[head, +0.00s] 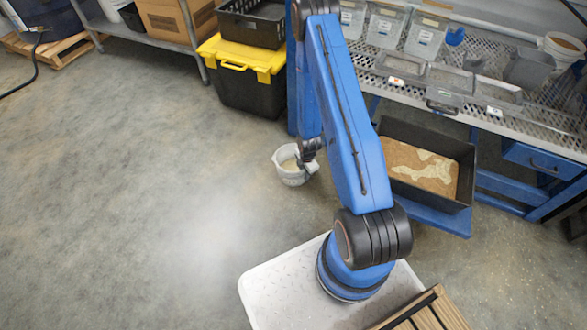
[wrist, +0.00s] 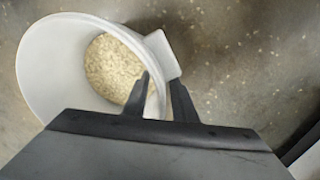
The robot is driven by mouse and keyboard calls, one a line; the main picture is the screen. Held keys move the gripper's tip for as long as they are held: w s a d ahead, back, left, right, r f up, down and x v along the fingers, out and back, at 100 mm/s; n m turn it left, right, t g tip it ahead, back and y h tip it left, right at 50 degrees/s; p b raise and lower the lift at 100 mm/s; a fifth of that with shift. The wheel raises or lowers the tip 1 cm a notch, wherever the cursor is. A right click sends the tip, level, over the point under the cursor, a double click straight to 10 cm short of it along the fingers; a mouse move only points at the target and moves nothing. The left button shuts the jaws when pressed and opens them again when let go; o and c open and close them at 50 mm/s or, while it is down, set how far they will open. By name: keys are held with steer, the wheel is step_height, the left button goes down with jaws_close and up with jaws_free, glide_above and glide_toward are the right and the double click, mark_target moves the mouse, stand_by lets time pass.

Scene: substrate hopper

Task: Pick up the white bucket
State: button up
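The white bucket (head: 290,168) stands on the concrete floor left of my blue arm. It holds pale granular material. In the wrist view the bucket (wrist: 50,62) fills the upper left, with its pale contents (wrist: 115,68) and a white tab-like handle (wrist: 163,56) at its right side. My gripper (head: 307,153) is at the bucket's right rim. In the wrist view the gripper (wrist: 160,88) has one dark finger over the bucket's inside and the other outside, with the white wall and handle between them. I cannot tell whether the fingers press on it.
A black tote with a yellow lid (head: 242,62) stands behind the bucket. A black bin of brown substrate (head: 432,150) is to the right, by a mesh-topped bench (head: 540,118). A wooden slatted crate (head: 428,312) is at the front. The floor at left is clear.

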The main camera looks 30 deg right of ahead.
steer(key=shift+f, duration=0.7)
jaws_close()
stand_by(1.0)
